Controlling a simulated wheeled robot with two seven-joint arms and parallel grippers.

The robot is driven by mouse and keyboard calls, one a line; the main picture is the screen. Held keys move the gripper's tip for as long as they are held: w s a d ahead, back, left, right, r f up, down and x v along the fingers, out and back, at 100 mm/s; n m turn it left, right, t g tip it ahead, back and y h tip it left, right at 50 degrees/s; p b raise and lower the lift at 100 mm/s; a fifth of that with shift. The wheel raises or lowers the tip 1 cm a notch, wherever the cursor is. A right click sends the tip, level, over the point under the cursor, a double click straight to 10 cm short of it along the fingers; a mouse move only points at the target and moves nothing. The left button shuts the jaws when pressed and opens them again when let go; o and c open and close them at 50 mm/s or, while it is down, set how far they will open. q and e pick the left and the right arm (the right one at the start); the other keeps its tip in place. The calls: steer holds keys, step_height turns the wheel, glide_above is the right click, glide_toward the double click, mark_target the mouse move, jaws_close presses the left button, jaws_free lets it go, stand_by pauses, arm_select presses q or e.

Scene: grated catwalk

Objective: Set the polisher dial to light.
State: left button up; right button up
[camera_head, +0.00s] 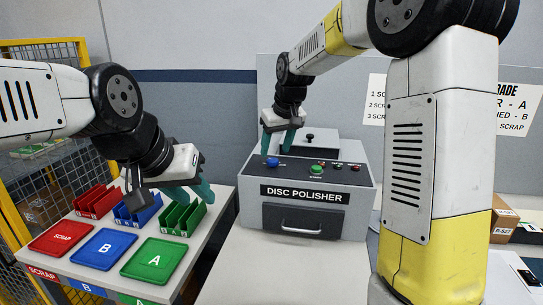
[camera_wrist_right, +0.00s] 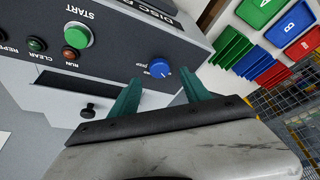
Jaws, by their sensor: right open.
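The grey disc polisher (camera_head: 355,208) stands on the bench, with a blue dial (camera_head: 273,162) at the left of its sloped panel. In the right wrist view the blue dial (camera_wrist_right: 160,68) has a white mark, and its small printed labels are too small to read surely. My right gripper (camera_head: 281,142) is just above and behind the dial. In the wrist view its teal fingers (camera_wrist_right: 160,84) are open, and the dial shows just beyond the gap between their tips. I cannot tell any contact. My left gripper (camera_head: 192,194) is over the bins at the left, fingers apart and empty.
The green start button (camera_head: 317,169) and smaller buttons sit right of the dial. A black knob (camera_head: 310,137) rises behind the panel. Red, blue and green trays (camera_head: 158,258) and slotted racks (camera_head: 183,218) fill the left table. The bench before the polisher is clear.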

mark_target(273, 160)
steer(key=shift+x, duration=2)
jaws_close()
